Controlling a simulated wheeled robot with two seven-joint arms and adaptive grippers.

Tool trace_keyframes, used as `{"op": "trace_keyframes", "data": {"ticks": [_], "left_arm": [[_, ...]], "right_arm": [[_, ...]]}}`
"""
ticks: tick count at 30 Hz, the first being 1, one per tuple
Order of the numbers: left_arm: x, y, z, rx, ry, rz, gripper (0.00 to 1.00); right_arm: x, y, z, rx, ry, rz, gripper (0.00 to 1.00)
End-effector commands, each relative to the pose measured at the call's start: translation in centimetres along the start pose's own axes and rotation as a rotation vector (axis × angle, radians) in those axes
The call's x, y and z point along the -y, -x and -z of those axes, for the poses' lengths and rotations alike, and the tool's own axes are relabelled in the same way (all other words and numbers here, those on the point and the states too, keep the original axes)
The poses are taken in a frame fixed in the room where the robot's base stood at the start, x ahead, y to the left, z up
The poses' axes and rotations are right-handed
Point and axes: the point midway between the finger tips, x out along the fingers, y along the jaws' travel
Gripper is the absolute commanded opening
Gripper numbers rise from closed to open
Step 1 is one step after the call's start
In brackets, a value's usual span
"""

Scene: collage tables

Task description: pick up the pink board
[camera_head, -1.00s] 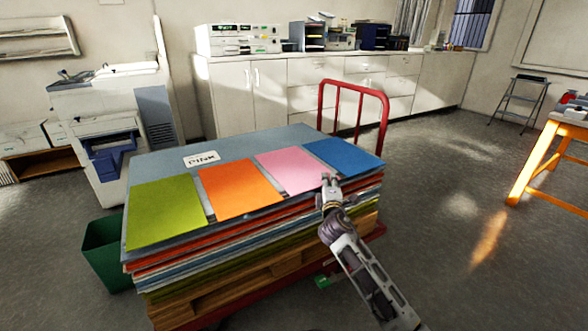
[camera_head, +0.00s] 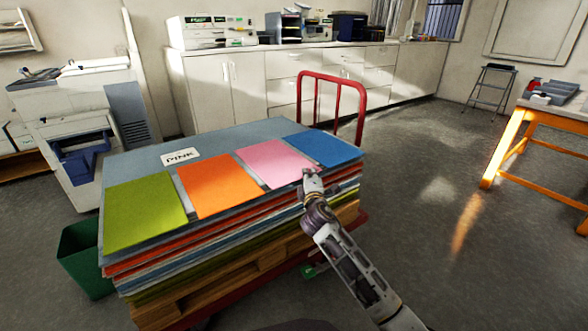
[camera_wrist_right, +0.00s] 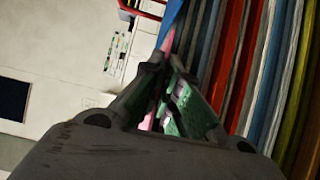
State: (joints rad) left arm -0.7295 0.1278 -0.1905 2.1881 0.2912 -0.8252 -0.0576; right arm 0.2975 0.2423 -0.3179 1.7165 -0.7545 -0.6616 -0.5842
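The pink board (camera_head: 272,160) lies flat on top of a stack of coloured boards, between an orange board (camera_head: 218,185) and a blue board (camera_head: 325,150). My right gripper (camera_head: 310,174) is at its front edge, near the right corner. In the right wrist view, the fingers (camera_wrist_right: 166,72) stand a little apart, with green inner pads and a pink strip showing between them. Whether they touch the board I cannot tell. A "PINK" label (camera_head: 180,156) lies on the grey sheet behind the boards. My left gripper is not in view.
The stack rests on a wooden pallet (camera_head: 235,268) on a cart with a red handle (camera_head: 364,102). A green board (camera_head: 145,212) lies at the left. A green bin (camera_head: 84,262) stands left of the cart, and an orange-legged table (camera_head: 508,140) at right. The floor between is clear.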

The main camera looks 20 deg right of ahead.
Motion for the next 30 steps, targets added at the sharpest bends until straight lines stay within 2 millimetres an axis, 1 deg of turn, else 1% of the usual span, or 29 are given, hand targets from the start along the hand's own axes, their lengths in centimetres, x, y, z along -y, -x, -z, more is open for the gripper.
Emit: {"op": "trace_keyframes", "data": {"ticks": [5,11,21,23,30], "left_arm": [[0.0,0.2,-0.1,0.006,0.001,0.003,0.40],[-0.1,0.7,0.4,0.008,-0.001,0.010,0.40],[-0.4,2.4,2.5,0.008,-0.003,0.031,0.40],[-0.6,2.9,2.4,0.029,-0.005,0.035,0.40],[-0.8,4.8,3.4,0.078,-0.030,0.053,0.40]], "right_arm": [[-0.5,0.0,0.0,0.000,-0.001,-0.001,0.00],[-1.8,0.0,0.0,-0.001,0.000,-0.002,0.00],[-5.7,0.0,0.0,-0.001,0.000,-0.003,0.00],[-6.4,0.0,0.0,-0.001,-0.001,-0.003,0.00],[-8.8,0.0,0.0,-0.001,-0.001,-0.002,0.00]]}}
